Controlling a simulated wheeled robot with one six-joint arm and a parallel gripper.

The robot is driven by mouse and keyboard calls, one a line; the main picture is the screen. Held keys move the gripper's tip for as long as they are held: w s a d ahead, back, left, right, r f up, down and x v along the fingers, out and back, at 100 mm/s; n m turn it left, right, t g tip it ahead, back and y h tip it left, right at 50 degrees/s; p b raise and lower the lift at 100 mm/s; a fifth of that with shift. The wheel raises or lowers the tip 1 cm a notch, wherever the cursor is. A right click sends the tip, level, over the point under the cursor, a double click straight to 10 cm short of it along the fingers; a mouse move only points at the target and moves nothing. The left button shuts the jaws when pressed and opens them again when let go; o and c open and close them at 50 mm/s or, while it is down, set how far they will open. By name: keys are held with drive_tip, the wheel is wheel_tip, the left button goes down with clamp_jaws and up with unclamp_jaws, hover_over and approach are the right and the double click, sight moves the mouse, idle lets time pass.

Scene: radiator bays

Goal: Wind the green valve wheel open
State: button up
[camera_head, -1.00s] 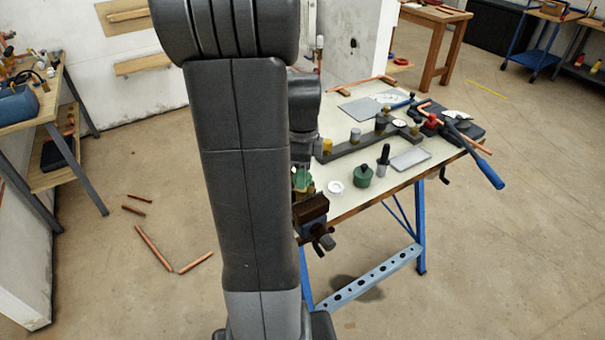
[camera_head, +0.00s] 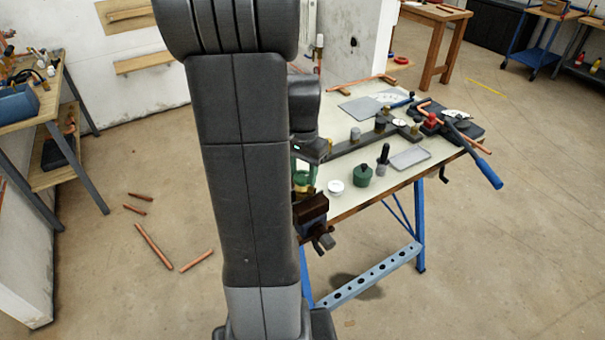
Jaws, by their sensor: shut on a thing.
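The green valve wheel (camera_head: 297,170) is at the near left edge of the workbench, just right of my upright arm link, which hides much of it. Brass parts show beside and below the green. My gripper (camera_head: 307,158) comes down from above and is shut on the wheel. Its fingertips are mostly hidden by my arm and the wheel, so the exact grip cannot be seen.
The workbench (camera_head: 342,198) holds a dark bar with fittings, a green container (camera_head: 363,175), a white cap (camera_head: 335,187), a grey tray (camera_head: 410,157) and a blue-handled tool (camera_head: 488,170). A brown vise (camera_head: 310,209) sits at the near edge. Copper pipes (camera_head: 154,247) lie on the floor.

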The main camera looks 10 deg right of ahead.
drive_tip(key=n, duration=0.4)
drive_tip(key=shift+s+f, duration=0.15)
drive_tip(key=shift+f, duration=0.1)
drive_tip(key=n, duration=0.4)
drive_tip(key=o, duration=1)
drive_tip(key=shift+r, duration=0.1)
